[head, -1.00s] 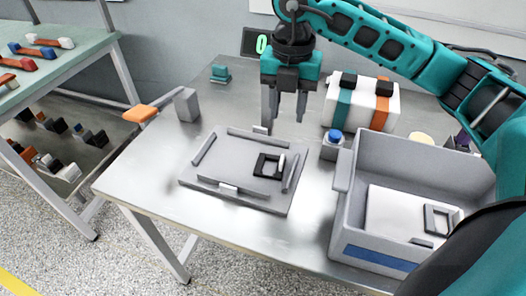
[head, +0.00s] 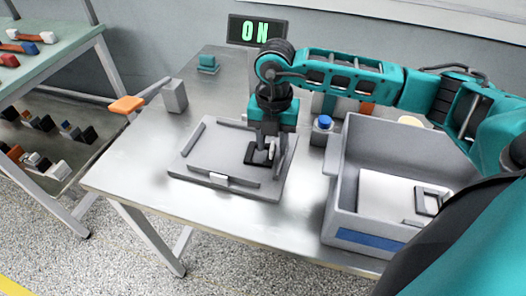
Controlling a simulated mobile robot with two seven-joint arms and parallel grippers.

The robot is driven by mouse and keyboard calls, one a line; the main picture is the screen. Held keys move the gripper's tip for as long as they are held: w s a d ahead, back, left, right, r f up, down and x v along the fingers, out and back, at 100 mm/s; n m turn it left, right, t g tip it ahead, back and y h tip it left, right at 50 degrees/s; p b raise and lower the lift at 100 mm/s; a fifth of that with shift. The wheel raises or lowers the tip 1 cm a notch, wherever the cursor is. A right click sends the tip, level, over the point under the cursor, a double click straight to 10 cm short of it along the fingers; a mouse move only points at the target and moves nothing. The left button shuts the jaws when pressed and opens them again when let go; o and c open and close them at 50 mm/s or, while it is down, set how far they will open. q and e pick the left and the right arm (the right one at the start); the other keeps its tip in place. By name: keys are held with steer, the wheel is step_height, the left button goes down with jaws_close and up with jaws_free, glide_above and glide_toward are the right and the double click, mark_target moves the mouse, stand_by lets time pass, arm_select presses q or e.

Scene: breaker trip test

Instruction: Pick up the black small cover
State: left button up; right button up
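The black small cover (head: 252,155) lies on the grey fixture plate (head: 200,163) on the metal table, partly hidden by my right gripper. It looks like a small square black frame. My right gripper (head: 271,152) points down over the cover's right part, with its fingertips at about the cover's height. One finger overlaps the cover's edge in the picture. Whether the fingers touch or grip it, I cannot tell. My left gripper is not in view.
A grey bin (head: 341,205) with a black-framed piece (head: 428,201) inside stands to the right. A lit display (head: 257,31) reads ON.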

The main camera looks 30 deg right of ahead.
jaws_close()
stand_by(0.3)
steer(key=shift+r, duration=0.1)
